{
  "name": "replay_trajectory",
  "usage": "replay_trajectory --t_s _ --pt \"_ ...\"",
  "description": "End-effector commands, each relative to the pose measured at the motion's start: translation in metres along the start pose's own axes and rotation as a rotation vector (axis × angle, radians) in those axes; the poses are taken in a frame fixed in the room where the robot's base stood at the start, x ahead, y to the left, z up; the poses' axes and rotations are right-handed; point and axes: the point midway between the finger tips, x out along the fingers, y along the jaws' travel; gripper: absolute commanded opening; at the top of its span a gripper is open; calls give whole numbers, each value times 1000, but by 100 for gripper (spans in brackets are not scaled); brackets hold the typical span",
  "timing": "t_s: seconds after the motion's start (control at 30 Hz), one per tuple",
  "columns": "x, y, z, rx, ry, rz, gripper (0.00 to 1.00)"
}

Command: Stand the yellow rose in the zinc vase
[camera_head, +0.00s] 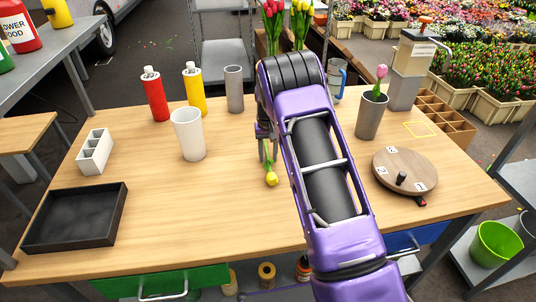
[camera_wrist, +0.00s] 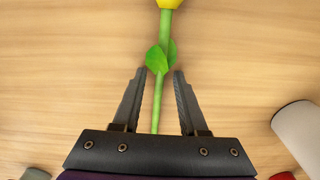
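The yellow rose (camera_head: 271,179) looks like a yellow bloom on a green stem and lies on the table, bloom towards the front edge. In the wrist view its leafy stem (camera_wrist: 157,90) runs between the spread fingers of my gripper (camera_wrist: 160,85), with clear gaps on both sides. My gripper (camera_head: 267,152) is open, low over the stem. A tapered grey metal vase (camera_head: 370,117) stands upright at right with a pink tulip (camera_head: 379,78) in it. A plain grey cylinder (camera_head: 234,90) stands at the back; I cannot tell which is the zinc vase.
A white vase (camera_head: 188,136) stands left of my gripper. Red (camera_head: 155,97) and yellow (camera_head: 194,92) bottles stand behind it. A black tray (camera_head: 75,218) and white divided holder (camera_head: 94,152) are at left, a round wooden turntable (camera_head: 404,170) at right. The front middle is clear.

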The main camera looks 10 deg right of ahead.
Motion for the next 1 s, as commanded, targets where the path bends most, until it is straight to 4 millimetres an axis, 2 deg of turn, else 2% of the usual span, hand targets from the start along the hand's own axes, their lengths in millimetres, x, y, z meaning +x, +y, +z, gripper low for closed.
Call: replay_trajectory --t_s 0.13,0.27,0.7,0.83,0.9,1.0 --pt "-2 0 0 0 0 0 42" --pt "-12 0 -1 0 3 0 42" --pt "-101 0 -1 -1 3 -1 42" --pt "-116 0 0 0 1 0 42" --pt "-120 0 0 0 2 0 49" --pt "-125 0 2 1 24 2 49"
